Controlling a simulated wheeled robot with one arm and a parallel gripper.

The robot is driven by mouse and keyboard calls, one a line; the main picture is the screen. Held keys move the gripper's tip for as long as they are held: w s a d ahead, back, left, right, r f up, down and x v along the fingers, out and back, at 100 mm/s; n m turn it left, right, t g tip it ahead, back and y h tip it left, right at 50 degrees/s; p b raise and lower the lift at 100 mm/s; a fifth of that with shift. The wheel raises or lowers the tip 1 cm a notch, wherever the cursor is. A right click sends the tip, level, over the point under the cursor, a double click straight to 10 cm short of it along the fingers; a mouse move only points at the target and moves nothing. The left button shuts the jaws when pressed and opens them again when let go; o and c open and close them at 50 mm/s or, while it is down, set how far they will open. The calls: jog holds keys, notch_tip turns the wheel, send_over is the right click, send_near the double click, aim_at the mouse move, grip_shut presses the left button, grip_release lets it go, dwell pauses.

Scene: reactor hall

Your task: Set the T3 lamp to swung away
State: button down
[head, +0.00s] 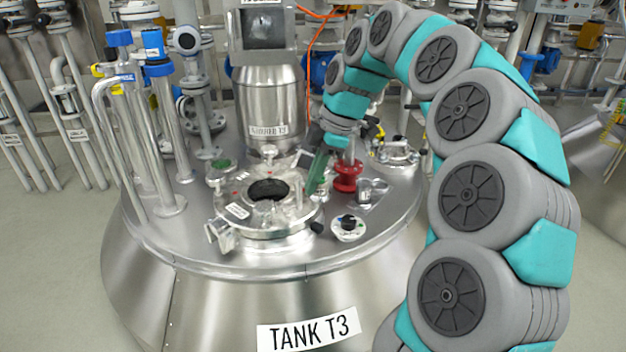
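The tank T3 (300,285) stands in front of me with its name plate (308,330) on the near side. On its top is a round manway (230,212) with a dark opening (268,190). My gripper (317,178) points down at the manway's right rim, beside a small dark fitting (302,159). A narrow green part shows at its end. I cannot tell whether it touches the rim or is open or shut. No part is clearly marked as the T3 lamp; it may be among the fittings near my gripper, partly hidden by it.
A red flanged fitting (346,178) stands close right of my gripper. A round dial with a dark knob (348,228) lies nearer. A stirrer motor housing (268,100) rises behind the manway. Upright pipes with blue caps (158,68) stand at left. The front-left lid is clear.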

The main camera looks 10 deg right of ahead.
notch_tip(320, 180, up, 10)
jog(key=shift+a+p, duration=0.15)
jog(key=shift+p, duration=0.3)
dwell(0.7)
jog(key=s+a+f+m+h+p, duration=0.15)
jog(key=s+m, duration=0.25)
jog(key=s, duration=0.4)
jog(key=s+a+f+m+h+p, duration=0.1)
jog(key=s+a+f+m+p, duration=0.15)
jog(key=s, duration=0.45)
jog(key=s+d+f+m+g, duration=0.1)
jog(key=s+d+f+m, duration=0.1)
jog(key=s+f+m, duration=0.3)
jog(key=s+d+f+m+h+p, duration=0.1)
jog(key=s+f+m, duration=0.4)
jog(key=s, duration=0.9)
jog(key=shift+d+f+m+g+p, duration=0.3)
jog(key=shift+d+f+m+g, duration=0.1)
jog(key=shift+d+m, duration=0.3)
jog(key=shift+h, duration=0.25)
